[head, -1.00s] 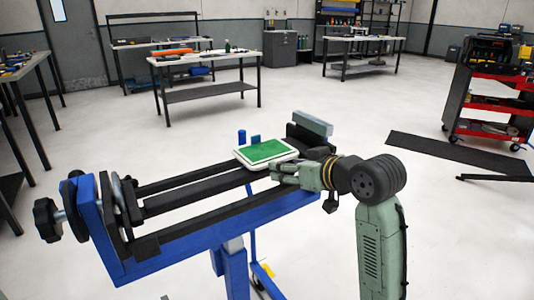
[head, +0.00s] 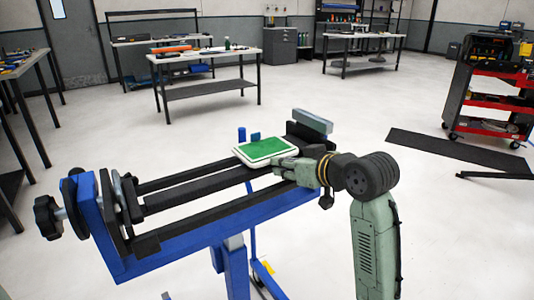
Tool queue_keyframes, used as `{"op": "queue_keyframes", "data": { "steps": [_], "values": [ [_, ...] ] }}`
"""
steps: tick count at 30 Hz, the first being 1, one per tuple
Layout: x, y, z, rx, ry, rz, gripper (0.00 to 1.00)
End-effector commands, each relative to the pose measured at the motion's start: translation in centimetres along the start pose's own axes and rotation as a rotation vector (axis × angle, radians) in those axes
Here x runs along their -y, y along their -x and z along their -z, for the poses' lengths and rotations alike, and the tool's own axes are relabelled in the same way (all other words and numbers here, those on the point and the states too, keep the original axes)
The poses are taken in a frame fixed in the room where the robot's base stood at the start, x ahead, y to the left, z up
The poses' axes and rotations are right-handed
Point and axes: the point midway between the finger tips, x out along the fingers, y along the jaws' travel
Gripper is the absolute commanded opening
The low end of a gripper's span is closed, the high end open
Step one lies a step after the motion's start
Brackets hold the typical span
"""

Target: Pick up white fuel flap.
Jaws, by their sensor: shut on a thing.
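The fuel flap (head: 265,151) is a rounded, flat piece with a green face and a white rim. It lies near the right end of the blue and black stand, over the dark rails. My gripper (head: 281,165) comes in from the right and is shut on the near right edge of the flap. The fingertips are small in this view, and the flap's underside is hidden. I cannot tell whether the flap touches the rails or is slightly above them.
The stand (head: 205,238) has a black knob (head: 46,218) at its left end and a grey block (head: 312,121) at its right end. Blue pegs (head: 242,134) rise behind the flap. A workbench (head: 205,58) and a red tool cart (head: 490,103) stand farther back. Open floor surrounds the stand.

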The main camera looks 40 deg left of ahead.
Motion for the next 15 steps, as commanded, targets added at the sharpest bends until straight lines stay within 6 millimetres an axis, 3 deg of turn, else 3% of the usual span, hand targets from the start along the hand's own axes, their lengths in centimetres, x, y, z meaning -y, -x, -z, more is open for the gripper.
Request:
{"op": "queue_keyframes", "data": {
  "steps": [15],
  "values": [
    [-0.01, 0.08, 0.18, -0.002, 0.001, -0.001, 0.0]
  ]
}}
